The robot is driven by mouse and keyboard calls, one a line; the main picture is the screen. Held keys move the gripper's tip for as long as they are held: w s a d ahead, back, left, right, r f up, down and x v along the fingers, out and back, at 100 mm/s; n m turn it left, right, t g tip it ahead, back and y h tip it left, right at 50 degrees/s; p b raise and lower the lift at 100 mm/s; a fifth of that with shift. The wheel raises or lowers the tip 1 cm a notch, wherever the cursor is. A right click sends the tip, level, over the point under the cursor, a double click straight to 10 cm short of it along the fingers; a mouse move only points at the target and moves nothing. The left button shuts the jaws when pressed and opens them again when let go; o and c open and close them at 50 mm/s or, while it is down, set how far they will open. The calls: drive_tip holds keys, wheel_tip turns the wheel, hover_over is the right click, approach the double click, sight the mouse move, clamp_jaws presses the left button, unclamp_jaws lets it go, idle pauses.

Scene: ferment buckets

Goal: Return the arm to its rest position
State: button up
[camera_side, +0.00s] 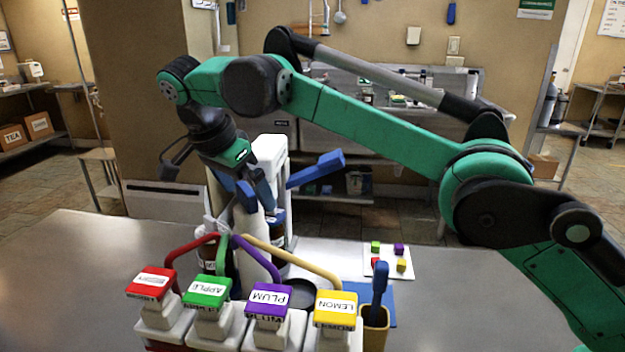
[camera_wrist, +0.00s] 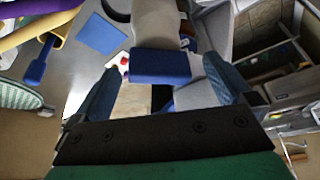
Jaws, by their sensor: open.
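My gripper (camera_side: 256,192) hangs tilted beside a white dispensing machine (camera_side: 270,152) in the side view. Its blue fingers are spread apart with nothing gripped between them. In the wrist view, my gripper (camera_wrist: 162,66) has one finger on each side of the picture. A blue lever handle (camera_wrist: 160,67) shows between the fingers there, and it also shows to the right of my gripper in the side view (camera_side: 316,170). I cannot tell how far the fingers are from it. My arm is raised and bent over the steel table.
A row of taps stands in front, with red (camera_side: 150,283), green (camera_side: 207,290), purple (camera_side: 268,300) and yellow (camera_side: 336,307) labelled heads. A holder (camera_side: 375,332) with a blue-handled tool stands at right. A white tray (camera_side: 388,262) carries small coloured cubes. The left tabletop (camera_side: 60,275) is clear.

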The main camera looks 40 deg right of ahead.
drive_tip(key=shift+n+t, duration=0.6)
drive_tip(key=shift+n, duration=0.8)
drive_tip(key=shift+y, duration=0.3)
drive_tip(key=shift+s+n, duration=0.1)
drive_tip(key=shift+n, duration=0.3)
drive_tip(key=n+t+y, duration=0.1)
drive_tip(key=n, duration=0.3)
drive_tip(key=shift+d, duration=0.1)
drive_tip(key=n+y, duration=0.1)
drive_tip(key=n, duration=0.2)
drive_tip(key=n+t+y, duration=0.1)
drive_tip(key=n, duration=0.3)
drive_tip(key=shift+d+y, duration=0.15)
drive_tip(key=shift+y, duration=0.25)
drive_tip(key=v, duration=0.5)
drive_tip(key=shift+s+r, duration=0.15)
drive_tip(key=shift+r, duration=0.1)
